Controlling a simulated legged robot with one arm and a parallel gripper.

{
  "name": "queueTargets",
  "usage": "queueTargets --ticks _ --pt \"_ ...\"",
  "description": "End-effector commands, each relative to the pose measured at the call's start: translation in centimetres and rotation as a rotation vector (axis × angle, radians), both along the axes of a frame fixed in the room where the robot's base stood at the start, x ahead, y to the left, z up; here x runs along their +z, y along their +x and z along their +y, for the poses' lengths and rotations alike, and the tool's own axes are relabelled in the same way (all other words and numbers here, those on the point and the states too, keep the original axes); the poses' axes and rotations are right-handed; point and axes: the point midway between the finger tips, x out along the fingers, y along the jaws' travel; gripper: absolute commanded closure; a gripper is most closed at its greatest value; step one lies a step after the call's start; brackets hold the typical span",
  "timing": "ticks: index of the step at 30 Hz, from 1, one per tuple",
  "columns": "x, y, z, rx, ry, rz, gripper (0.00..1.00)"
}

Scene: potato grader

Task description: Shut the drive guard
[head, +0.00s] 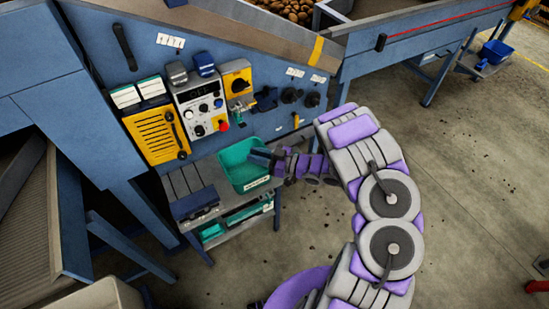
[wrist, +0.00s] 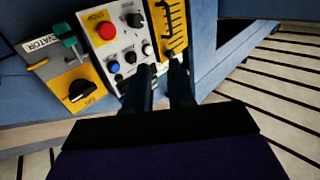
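The drive guard appears to be the yellow slotted panel (head: 155,136) on the blue machine side, left of the control panel. A dark handle (head: 178,131) runs down its right side. I cannot tell whether it sits flush or stands slightly off the machine. In the wrist view part of the yellow slotted panel (wrist: 170,25) shows at the top, beyond the fingertips. My gripper (head: 259,157) is over the green bin, right of and below the guard. In the wrist view my gripper (wrist: 162,72) has its two dark fingers apart, with nothing visible between them.
A grey control panel (head: 202,105) with knobs and a red button stands right of the guard. A yellow switch box (head: 237,80) is beyond it. A green bin (head: 235,168) sits on a small shelf cart (head: 180,184) below. Open concrete floor lies to the right.

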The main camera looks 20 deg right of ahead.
Motion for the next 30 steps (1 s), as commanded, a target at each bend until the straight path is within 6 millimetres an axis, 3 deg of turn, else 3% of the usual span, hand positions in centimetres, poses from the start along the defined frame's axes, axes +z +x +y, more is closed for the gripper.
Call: queueTargets --ticks 3,11,25,30 --pt "0.1 -1.1 -1.9 -0.005 0.000 -0.001 0.77" --pt "0.2 -2.9 -4.5 -0.003 0.001 -0.003 0.77" --pt "0.1 -3.6 -5.2 0.001 0.000 -0.001 0.77" --pt "0.1 -3.6 -5.2 0.000 0.000 -0.001 0.93"
